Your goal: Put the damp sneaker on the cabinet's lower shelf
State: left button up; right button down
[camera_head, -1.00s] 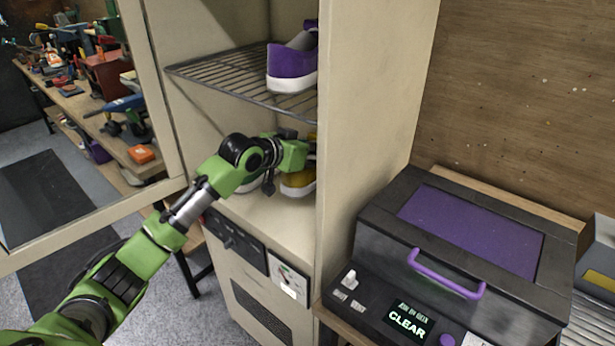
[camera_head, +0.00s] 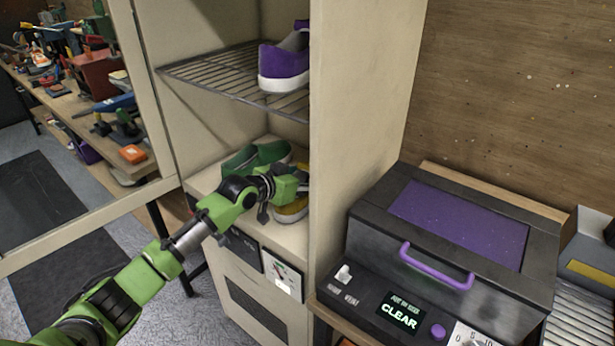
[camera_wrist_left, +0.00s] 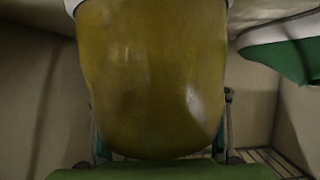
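A yellow sneaker (camera_head: 291,212) with a white sole is at the right of the cabinet's lower shelf (camera_head: 235,190), partly hidden by my left gripper (camera_head: 290,187) and the cabinet's side wall. In the left wrist view its glossy, wet-looking yellow upper (camera_wrist_left: 155,80) fills the middle, with a finger against each side. My left gripper is shut on it. I cannot tell whether its sole touches the shelf. A green sneaker (camera_head: 262,157) stands to its left; it also shows in the left wrist view (camera_wrist_left: 290,50). My right gripper is out of view.
A purple sneaker (camera_head: 284,66) stands on the wire upper shelf (camera_head: 215,72), above my gripper. The cabinet's right side wall (camera_head: 355,110) is close to my gripper. The open door frame (camera_head: 155,100) is at left. A dark box with a purple lid (camera_head: 460,225) stands at right.

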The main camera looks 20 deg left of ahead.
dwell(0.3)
pick_arm(q)
jog(key=b+v, duration=0.1)
jog(key=v, duration=1.1)
jog(key=shift+r, duration=0.1)
